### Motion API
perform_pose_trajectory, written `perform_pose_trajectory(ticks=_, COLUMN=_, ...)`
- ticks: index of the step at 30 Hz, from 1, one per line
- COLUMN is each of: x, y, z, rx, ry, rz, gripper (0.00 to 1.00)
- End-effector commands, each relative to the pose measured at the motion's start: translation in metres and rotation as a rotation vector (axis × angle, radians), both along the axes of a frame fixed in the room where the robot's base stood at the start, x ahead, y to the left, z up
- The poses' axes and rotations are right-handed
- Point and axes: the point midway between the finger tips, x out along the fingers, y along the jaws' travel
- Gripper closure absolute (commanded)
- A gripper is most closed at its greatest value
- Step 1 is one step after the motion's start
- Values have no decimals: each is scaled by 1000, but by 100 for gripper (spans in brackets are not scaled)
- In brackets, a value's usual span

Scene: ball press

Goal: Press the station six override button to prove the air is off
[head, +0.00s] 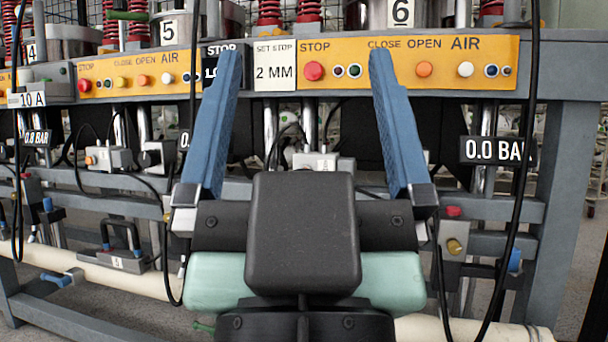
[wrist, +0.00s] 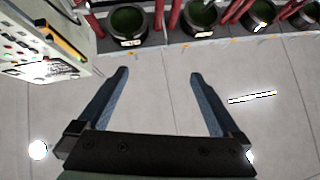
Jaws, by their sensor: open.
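The station six panel (head: 450,62) is a yellow strip under a "6" sign (head: 402,12) in the head view. Below, a grey block (head: 318,161) shows partly behind my gripper. No label marks an override button, so I cannot tell which it is. A black display (head: 492,150) reads "0.0 BA", its end hidden by a cable. My gripper (head: 305,65) is open and empty, blue fingers wide apart before the rack.
Black cables hang before the rack; one crosses at the right (head: 527,150). A grey fitting (head: 453,245) with red, brass and blue parts is lower right. A cream pipe (head: 120,275) runs low. The wrist view shows floor (wrist: 155,100), several round bins and a control cabinet (wrist: 40,50).

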Motion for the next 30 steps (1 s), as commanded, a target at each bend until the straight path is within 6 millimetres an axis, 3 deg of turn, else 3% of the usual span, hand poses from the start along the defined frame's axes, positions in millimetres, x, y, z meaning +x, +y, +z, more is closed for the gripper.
perform_pose_trajectory(ticks=8, x=0, y=0, z=0, rx=0, ry=0, rz=0, gripper=0)
perform_pose_trajectory(ticks=11, x=0, y=0, z=0, rx=0, ry=0, rz=0, gripper=14)
perform_pose_trajectory(ticks=25, x=0, y=0, z=0, rx=0, ry=0, rz=0, gripper=99)
perform_pose_trajectory(ticks=30, x=0, y=0, z=0, rx=0, ry=0, rz=0, gripper=100)
